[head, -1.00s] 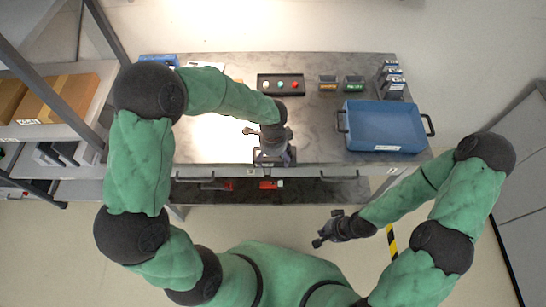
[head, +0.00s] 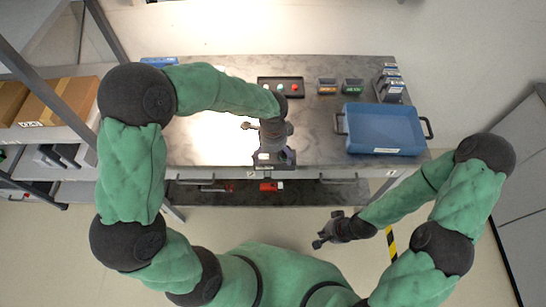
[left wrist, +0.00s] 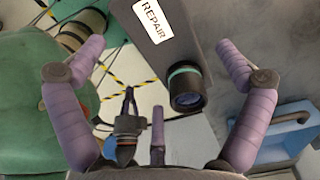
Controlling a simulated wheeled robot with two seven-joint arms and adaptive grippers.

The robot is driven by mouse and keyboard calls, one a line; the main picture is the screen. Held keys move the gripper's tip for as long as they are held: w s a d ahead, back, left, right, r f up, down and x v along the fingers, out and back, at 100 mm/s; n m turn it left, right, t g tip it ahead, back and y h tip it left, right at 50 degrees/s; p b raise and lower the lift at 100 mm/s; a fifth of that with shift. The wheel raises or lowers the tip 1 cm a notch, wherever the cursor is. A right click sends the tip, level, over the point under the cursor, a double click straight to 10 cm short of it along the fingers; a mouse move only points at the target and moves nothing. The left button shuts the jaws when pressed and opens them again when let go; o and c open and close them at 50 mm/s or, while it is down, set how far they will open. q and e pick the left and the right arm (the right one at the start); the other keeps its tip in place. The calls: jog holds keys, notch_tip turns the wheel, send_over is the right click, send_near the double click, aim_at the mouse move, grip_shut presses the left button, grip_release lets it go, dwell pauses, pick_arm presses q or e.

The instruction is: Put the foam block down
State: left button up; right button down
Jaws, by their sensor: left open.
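I cannot pick out a foam block in either view. My left gripper (head: 273,158) is over the table's front edge in the head view. Its purple fingers are spread wide in the left wrist view (left wrist: 160,60), and I see nothing gripped between them. Beyond the fingers is a dark grey surface with a white REPAIR label (left wrist: 152,20), with a black cylinder with a teal ring below it. My right gripper (head: 326,234) hangs in front of the table, away from it; its finger state is too small to tell.
The grey table (head: 220,145) has a blue tray (head: 385,152) at right. A black holder with coloured buttons (head: 280,80), small bins (head: 340,87) and dark devices (head: 390,82) stand at the back. Shelves with cardboard boxes (head: 60,98) are at left. A red item (head: 269,187) lies on the lower shelf.

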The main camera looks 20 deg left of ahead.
aim_at(273, 160)
pick_arm(q)
notch_tip(273, 160, up, 8)
jog(key=p, duration=0.1)
jog(key=shift+f, duration=0.15)
jog(key=shift+c, duration=0.3)
